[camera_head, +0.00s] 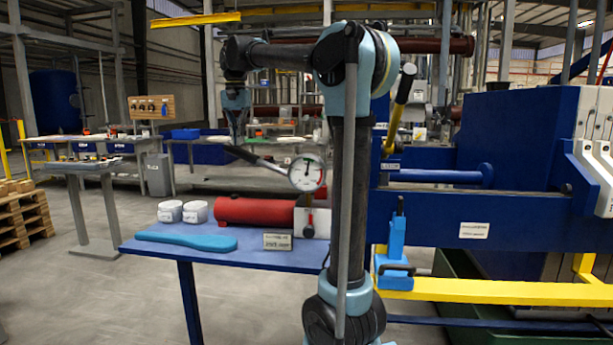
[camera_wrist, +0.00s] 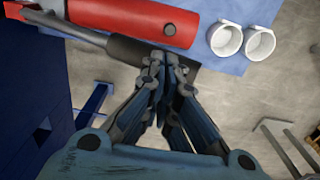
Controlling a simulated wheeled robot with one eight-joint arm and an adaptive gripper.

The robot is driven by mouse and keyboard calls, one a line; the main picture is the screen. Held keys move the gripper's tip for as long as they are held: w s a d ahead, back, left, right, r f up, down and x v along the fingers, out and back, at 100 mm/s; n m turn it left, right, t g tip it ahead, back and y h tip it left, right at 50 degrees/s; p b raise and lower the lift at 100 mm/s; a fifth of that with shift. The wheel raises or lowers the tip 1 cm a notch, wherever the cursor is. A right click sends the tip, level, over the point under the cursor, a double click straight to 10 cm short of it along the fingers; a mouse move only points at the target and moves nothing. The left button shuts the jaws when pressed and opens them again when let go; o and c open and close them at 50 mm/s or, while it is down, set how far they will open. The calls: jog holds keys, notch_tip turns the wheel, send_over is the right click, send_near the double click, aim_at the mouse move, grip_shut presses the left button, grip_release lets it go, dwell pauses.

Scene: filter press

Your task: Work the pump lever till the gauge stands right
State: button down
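The red pump cylinder (camera_head: 255,211) lies on the blue bench in the head view and along the top of the wrist view (camera_wrist: 135,17). Its lever, a grey rod with a dark grip (camera_head: 237,152), slants up to the left behind the gauge. The round white gauge (camera_head: 307,173) faces the head camera; its dark needle points roughly upward, but its marks are too small to read. My gripper (camera_head: 238,140) points down at the grip. In the wrist view my fingertips (camera_wrist: 163,64) are together over the dark grip (camera_wrist: 135,52), seemingly touching rather than straddling it.
A small label plate (camera_head: 277,241) stands in front. The blue press frame (camera_head: 425,215) and yellow rail (camera_head: 480,292) fill the right side.

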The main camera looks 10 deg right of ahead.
jog(key=shift+f, duration=0.15)
notch_tip(320, 180, down, 10)
jog(key=a, duration=0.2)
jog(key=r, duration=0.3)
jog(key=d+r, duration=0.1)
jog(key=r, duration=0.6)
jog(key=shift+w+d, duration=0.1)
jog(key=shift+d, duration=0.3)
jog(key=shift+r, duration=0.15)
jog(key=shift+a+f, duration=0.1)
jog(key=shift+f, duration=0.25)
jog(key=shift+r, duration=0.2)
